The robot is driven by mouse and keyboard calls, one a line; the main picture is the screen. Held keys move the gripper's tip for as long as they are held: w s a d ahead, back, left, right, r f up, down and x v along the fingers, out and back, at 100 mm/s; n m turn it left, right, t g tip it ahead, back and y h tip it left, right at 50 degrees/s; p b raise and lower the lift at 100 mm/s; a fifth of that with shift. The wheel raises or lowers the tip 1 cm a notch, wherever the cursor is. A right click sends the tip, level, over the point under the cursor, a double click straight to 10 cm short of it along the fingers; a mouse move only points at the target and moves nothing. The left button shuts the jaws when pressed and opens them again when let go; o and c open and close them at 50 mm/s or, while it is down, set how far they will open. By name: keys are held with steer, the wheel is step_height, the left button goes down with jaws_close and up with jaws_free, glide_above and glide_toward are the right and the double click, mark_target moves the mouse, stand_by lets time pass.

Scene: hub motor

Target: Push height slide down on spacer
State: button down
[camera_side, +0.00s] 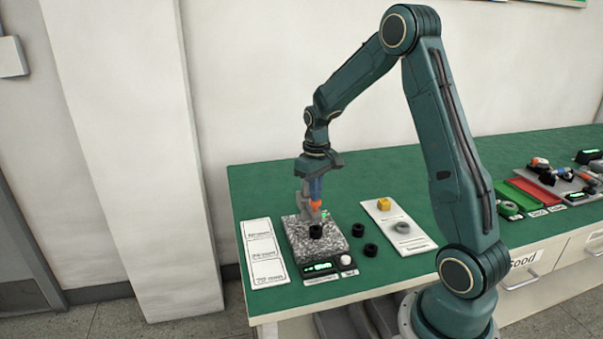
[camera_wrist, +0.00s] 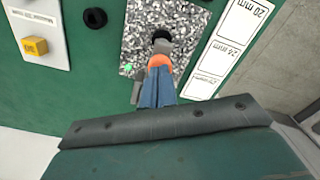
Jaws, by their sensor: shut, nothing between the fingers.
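The black spacer (camera_side: 316,231) stands on the speckled granite plate (camera_side: 300,244). It also shows in the wrist view (camera_wrist: 161,36), partly covered by a grey piece (camera_wrist: 163,48) that looks like the height slide. In the side view a grey upright (camera_side: 304,196) stands just left of my fingers; where slide and upright join is hidden. My gripper (camera_side: 316,205) has blue fingers with orange tips and points down above the spacer. In the wrist view its tips (camera_wrist: 159,61) are together, close to the grey slide. I cannot tell whether slide and spacer touch.
Two loose black rings (camera_side: 364,245) lie right of the plate. A white card (camera_side: 400,226) holds a yellow block (camera_side: 383,204) and a grey ring. A white label strip (camera_side: 263,252) lies left. A display box (camera_side: 320,269) stands in front. Red and green trays (camera_side: 530,192) are far right.

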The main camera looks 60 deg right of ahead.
steer(key=shift+f, duration=1.25)
steer(key=shift+r, duration=0.15)
stand_by(0.6)
steer(key=shift+r, duration=4.2)
